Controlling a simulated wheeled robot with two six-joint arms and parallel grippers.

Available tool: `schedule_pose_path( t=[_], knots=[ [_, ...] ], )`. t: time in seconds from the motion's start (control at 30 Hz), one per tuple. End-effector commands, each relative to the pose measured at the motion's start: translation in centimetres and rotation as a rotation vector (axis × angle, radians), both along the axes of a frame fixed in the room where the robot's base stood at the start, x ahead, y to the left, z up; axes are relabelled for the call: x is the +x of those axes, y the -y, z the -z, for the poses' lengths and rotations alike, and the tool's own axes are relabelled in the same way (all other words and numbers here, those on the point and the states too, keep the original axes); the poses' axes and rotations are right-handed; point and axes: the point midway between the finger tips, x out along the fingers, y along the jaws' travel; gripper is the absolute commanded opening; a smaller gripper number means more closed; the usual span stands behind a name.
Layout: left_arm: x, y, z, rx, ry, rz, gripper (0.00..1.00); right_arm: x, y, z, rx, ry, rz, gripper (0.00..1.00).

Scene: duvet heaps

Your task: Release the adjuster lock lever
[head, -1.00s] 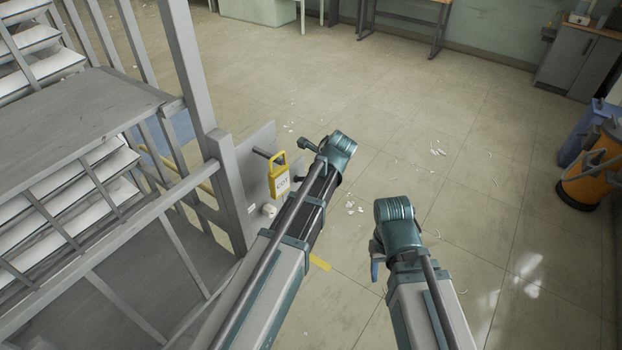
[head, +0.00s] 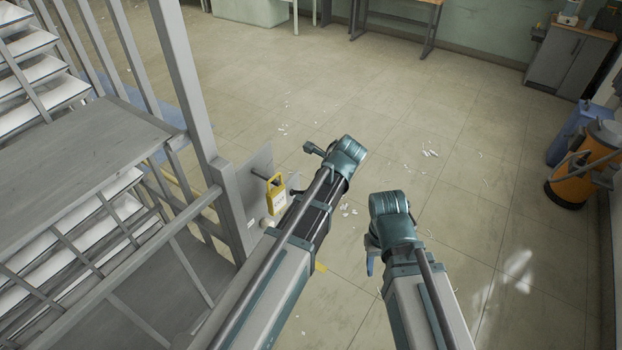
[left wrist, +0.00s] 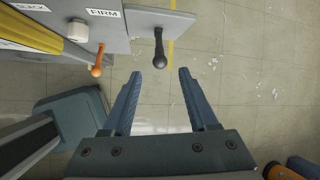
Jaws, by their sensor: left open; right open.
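In the left wrist view, a black lever with a ball end (left wrist: 159,48) sticks out from a grey plate at the top. A shorter orange lever (left wrist: 98,62) hangs left of it, on a panel with a FIRM label (left wrist: 103,13). No label names the adjuster lock lever, so I cannot tell which it is. My left gripper (left wrist: 160,74) is open and empty; the black ball end appears just beyond its fingertips, roughly centred in the gap. My right gripper (head: 371,264) is partly visible, away from the panel.
A grey metal frame with shelves (head: 92,140) fills the left. An orange bin (head: 588,170) stands at right. The middle floor is open, with small scraps.

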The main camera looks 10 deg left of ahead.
Motion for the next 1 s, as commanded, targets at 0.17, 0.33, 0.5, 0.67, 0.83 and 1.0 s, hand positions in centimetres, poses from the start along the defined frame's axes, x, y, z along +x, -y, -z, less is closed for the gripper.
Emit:
schedule_pose_path(
  t=[0.17,0.33,0.5,0.67,0.83,1.0],
  knots=[
    [-0.7,0.9,-2.5,0.000,0.000,0.001,0.59,0.0,0.0,-2.5,0.000,-0.001,-0.002,0.50],
    [-1.1,1.5,-3.4,0.001,-0.001,-0.001,0.59,0.0,0.0,-3.4,-0.001,-0.002,-0.003,0.50],
    [-1.2,1.6,-3.5,0.001,0.000,-0.002,0.59,0.0,0.0,-3.5,-0.001,-0.002,-0.004,0.50],
    [-1.2,1.6,-3.5,0.001,0.000,-0.002,0.59,0.0,0.0,-3.5,-0.001,-0.002,-0.004,0.50],
    [-1.2,1.6,-3.5,0.001,0.000,-0.002,0.59,0.0,0.0,-3.5,-0.001,-0.002,-0.004,0.50],
    [-1.3,1.7,-3.3,-0.003,0.000,-0.006,0.59,0.0,0.0,-3.3,-0.001,-0.002,-0.004,0.50]
  ],
)
